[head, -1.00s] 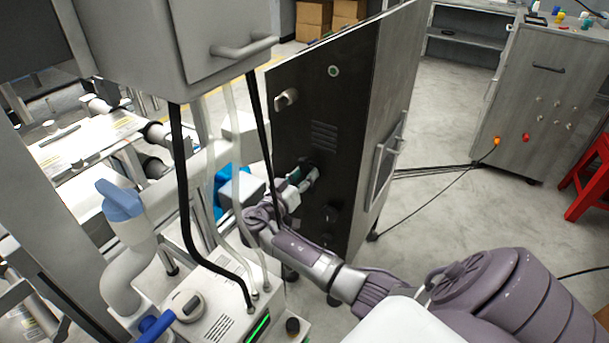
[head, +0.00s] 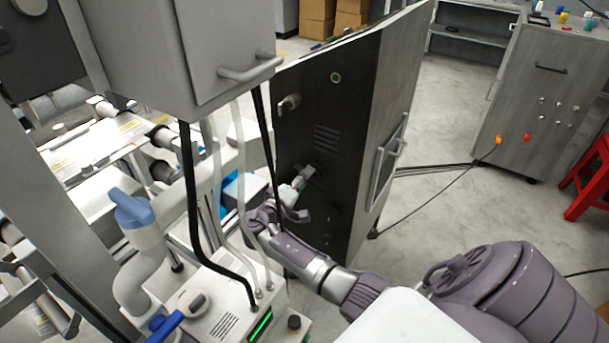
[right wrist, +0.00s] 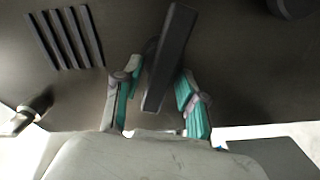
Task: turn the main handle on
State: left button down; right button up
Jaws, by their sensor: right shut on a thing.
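The main handle (right wrist: 170,60) is a dark bar on the black front panel (head: 345,110) of the tall metal cabinet. In the right wrist view it stands a little tilted, its top leaning right. My right gripper (head: 306,174) is at the panel, below the vent slots. In the right wrist view its teal-padded fingers (right wrist: 160,98) lie on both sides of the bar, shut on it. In the head view the gripper mostly hides the handle. My left gripper is in neither view.
A latch (head: 289,103) and a round green button (head: 336,77) sit higher on the panel. Open floor (head: 440,150) lies right of the cabinet.

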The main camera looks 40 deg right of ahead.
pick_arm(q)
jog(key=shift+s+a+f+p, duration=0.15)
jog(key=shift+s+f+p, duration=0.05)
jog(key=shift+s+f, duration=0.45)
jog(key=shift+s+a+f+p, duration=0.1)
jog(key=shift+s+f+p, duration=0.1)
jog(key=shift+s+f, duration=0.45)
pick_arm(e)
jog(key=shift+w+f+n, duration=0.1)
jog(key=shift+n, duration=1.3)
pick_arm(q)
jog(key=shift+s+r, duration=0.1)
pick_arm(e)
jog(key=o, duration=0.8)
jog(key=shift+a, duration=0.1)
